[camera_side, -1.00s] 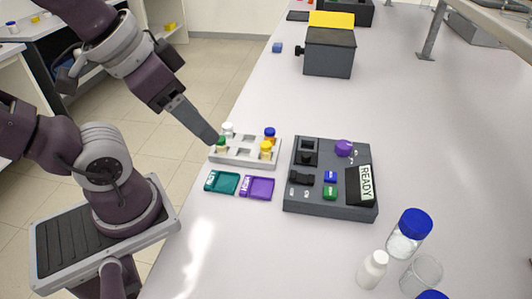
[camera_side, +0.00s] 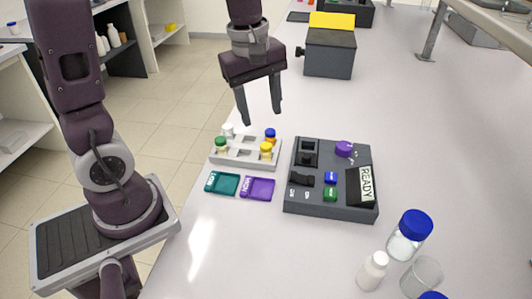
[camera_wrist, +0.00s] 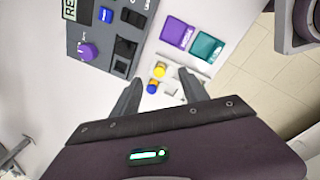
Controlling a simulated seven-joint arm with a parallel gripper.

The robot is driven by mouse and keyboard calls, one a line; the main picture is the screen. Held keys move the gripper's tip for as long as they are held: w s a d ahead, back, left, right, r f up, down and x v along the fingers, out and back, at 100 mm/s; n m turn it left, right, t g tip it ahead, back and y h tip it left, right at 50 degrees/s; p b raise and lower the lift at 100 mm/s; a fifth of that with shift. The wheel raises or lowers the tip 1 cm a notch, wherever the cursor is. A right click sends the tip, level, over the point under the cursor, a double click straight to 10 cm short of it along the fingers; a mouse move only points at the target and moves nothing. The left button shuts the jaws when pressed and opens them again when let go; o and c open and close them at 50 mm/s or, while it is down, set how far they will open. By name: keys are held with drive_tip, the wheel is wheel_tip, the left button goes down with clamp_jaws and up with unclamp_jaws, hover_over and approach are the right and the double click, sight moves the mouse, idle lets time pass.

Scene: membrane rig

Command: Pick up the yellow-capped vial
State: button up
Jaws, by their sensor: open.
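The yellow-capped vial (camera_side: 266,150) stands upright in the front right of a light grey rack (camera_side: 240,159). A blue-capped vial (camera_side: 270,135) stands behind it, a green-capped vial (camera_side: 221,144) at the front left, and a white-capped vial (camera_side: 228,130) behind that. My gripper (camera_side: 263,119) is open and empty above the rack, fingers pointing down. In the wrist view the yellow cap (camera_wrist: 160,70) shows between and beyond the fingertips, with the blue cap (camera_wrist: 152,87) just nearer to me. The vial bodies are mostly hidden there.
Bottles and a glass (camera_side: 421,275) stand at the front right.

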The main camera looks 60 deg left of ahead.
sight(266, 145)
drive_tip(key=w+a+f+n, duration=0.1)
drive_tip(key=f+n, duration=0.1)
drive_tip(key=w+a+f+n+g, duration=0.1)
drive_tip(key=f+n, duration=0.1)
drive_tip(key=w+a+f+n, duration=0.1)
drive_tip(key=w+f+n, duration=0.1)
drive_tip(key=f, duration=0.1)
drive_tip(key=shift+g, duration=0.3)
drive_tip(key=f, duration=0.7)
drive_tip(key=shift+s, duration=0.35)
clamp_jaws()
